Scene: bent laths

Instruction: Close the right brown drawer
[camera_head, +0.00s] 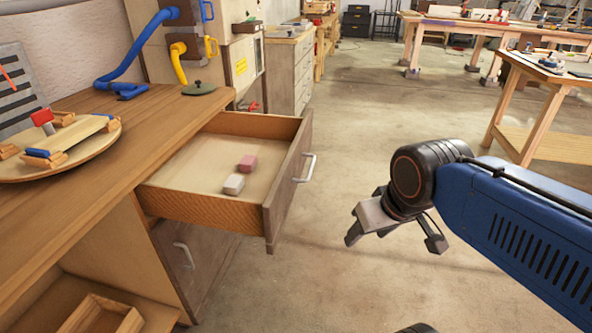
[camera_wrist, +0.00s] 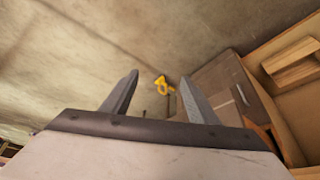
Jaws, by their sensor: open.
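The brown drawer (camera_head: 289,184) is pulled out from under the wooden workbench top, with a metal handle (camera_head: 305,168) on its front. Inside it lie a pink block (camera_head: 247,162) and a pale block (camera_head: 233,184). My gripper (camera_head: 395,241) is open and empty, to the right of the drawer front and apart from it, over the floor. Its two fingers (camera_wrist: 158,95) also show in the wrist view, with nothing between them but background. A brown front panel with a handle (camera_wrist: 240,95) shows to the right there; I cannot tell which one it is.
A lower brown door (camera_head: 190,262) with a handle is below the drawer. The workbench top (camera_head: 150,125) carries a round board (camera_head: 95,150) with several blocks. An open shelf with a wooden tray (camera_head: 100,315) is at bottom left. The floor (camera_head: 340,120) right of the drawer is clear.

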